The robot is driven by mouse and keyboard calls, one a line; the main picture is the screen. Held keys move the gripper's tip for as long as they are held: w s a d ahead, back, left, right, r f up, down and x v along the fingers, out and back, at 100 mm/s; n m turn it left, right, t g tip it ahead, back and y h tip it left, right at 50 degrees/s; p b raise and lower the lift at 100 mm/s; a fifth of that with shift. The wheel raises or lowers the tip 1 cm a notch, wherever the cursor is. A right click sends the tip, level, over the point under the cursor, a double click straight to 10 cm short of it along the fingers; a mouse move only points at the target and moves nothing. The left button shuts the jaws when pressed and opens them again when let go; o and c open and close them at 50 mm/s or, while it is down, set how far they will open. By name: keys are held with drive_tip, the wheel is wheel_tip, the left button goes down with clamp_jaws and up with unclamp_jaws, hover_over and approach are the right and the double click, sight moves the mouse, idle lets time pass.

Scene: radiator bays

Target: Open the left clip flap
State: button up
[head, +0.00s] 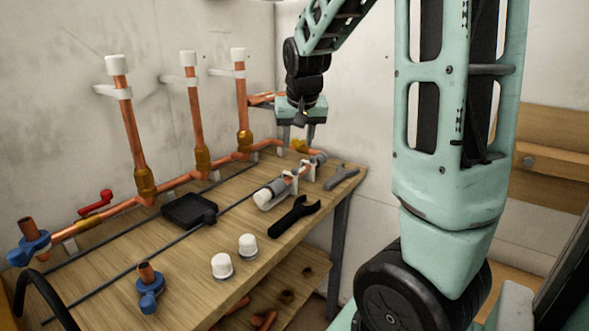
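White clips hold three upright capped copper pipes at the wall: the left clip (113,92), the middle clip (179,79) and the right clip (226,73). The left clip is around the left pipe (131,140); whether its flap is open or shut is too small to tell. White brackets (291,186) also stand on the bench around a short copper pipe with a grey sleeve. My gripper (297,140) points down over the bench's far end, right of the upright pipes and far from the left clip. Its two fingers are apart, with nothing seen between them.
The wooden bench (110,262) holds a black square pan (188,209), a black wrench (296,216), a grey wrench (341,177), two white caps (247,244), blue-handled valves (150,288) and a red-handled valve (96,203). A copper pipe runs along the wall.

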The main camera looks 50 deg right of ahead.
sight(295, 169)
drive_tip(key=b+x, duration=0.1)
drive_tip(key=x, duration=0.9)
drive_tip(key=shift+r, duration=0.1)
clamp_jaws()
